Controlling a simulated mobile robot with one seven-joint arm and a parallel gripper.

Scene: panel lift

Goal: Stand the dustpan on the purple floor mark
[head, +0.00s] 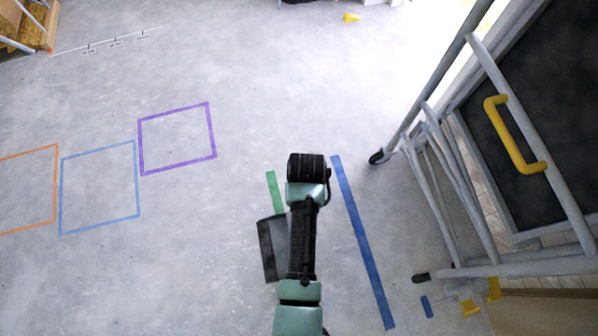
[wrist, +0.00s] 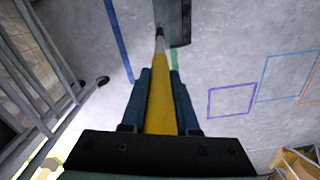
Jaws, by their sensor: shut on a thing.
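The dustpan's dark pan (head: 268,248) shows in the head view just left of my arm. In the wrist view its yellow handle (wrist: 160,105) runs between the two blue fingers of my gripper (wrist: 162,78), which is shut on it. The dark pan (wrist: 178,22) lies beyond the handle at the top. I cannot tell whether the pan touches the floor. In the head view my arm hides the handle and fingers. The purple floor mark (head: 180,165) is an empty square outline, left of and beyond the pan; it is at the right in the wrist view (wrist: 208,104).
A blue square (head: 138,190) and an orange square (head: 55,190) lie left of the purple one. A green strip (head: 274,190) and a blue strip (head: 362,240) flank my arm. A grey-framed rack (head: 440,190) with a yellow handle (head: 518,140) stands right. Floor between pan and purple mark is clear.

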